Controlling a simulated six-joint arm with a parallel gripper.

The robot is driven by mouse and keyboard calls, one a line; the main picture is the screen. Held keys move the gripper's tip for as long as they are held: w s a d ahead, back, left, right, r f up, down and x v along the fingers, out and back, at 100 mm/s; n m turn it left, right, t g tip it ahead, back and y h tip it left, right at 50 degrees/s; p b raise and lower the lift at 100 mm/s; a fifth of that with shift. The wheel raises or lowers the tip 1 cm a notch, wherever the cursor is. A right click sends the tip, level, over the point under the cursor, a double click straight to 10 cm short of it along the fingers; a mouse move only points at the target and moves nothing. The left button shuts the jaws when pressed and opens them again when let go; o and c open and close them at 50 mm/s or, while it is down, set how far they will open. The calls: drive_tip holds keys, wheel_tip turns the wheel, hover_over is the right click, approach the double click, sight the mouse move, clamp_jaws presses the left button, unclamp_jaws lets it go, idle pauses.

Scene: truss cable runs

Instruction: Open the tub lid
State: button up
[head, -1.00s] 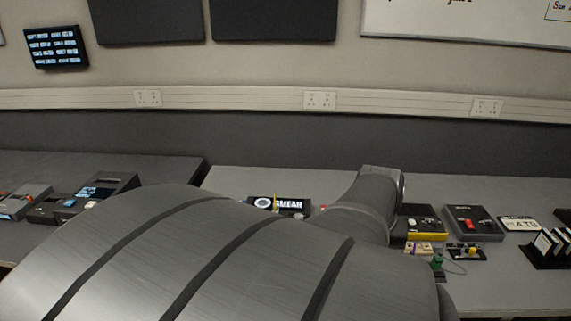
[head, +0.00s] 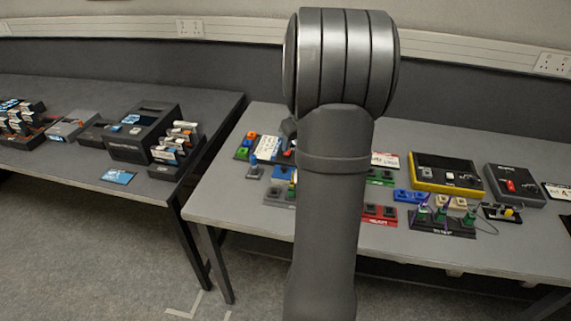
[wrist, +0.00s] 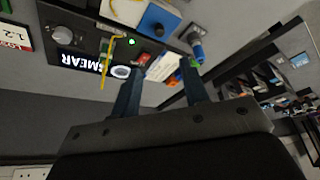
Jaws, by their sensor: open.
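My gripper (wrist: 162,68) shows in the wrist view with its two dark blue fingers apart and nothing visible between them. The fingers point toward small devices on the table. In the head view my arm stands upright in the middle and hides my gripper and part of the table. I cannot make out a tub or its lid in either view; it may be behind my arm or too small to tell.
The grey table (head: 235,212) also holds a yellow-edged box (head: 447,176), a red block (head: 380,214) and a rack with green pieces (head: 443,222). A gap separates the left table (head: 60,92).

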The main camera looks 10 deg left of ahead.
drive_tip(key=x, duration=1.4)
drive_tip(key=shift+f, duration=0.15)
